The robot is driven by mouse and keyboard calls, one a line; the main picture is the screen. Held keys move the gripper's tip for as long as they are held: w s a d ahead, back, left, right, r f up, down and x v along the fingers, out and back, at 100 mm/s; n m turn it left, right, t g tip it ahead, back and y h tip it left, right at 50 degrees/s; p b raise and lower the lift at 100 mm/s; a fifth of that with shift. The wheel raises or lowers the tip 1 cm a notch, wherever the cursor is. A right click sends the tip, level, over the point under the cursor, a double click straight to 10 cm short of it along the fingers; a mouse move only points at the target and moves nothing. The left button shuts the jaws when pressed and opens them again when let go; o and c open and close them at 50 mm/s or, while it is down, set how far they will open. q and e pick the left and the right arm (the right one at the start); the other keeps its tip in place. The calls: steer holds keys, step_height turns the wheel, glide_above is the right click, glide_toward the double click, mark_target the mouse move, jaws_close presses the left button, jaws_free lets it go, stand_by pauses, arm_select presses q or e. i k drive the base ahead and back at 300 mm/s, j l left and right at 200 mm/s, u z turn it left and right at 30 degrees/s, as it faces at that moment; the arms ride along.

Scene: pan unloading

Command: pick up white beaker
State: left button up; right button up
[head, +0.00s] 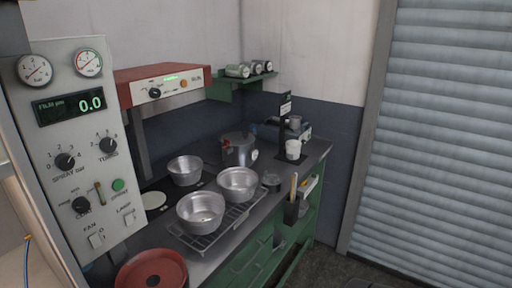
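A small white beaker (293,150) stands upright on a dark pad at the far right end of the counter (318,150), in front of a dark upright post (285,125). It looks apart from the pans. Neither of my grippers shows in the head view.
Several metal pans stand on the counter, two of them (201,213) (238,184) on a wire rack (190,240). A lidded pot (239,149) stands behind. A control panel (80,140) rises at left; floor (320,268) shows at right.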

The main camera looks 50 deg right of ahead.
mark_target(293, 150)
steer(key=z, duration=2)
steer(key=i+l+u, duration=0.5)
steer(key=i+l, duration=0.65)
steer(key=l, duration=0.1)
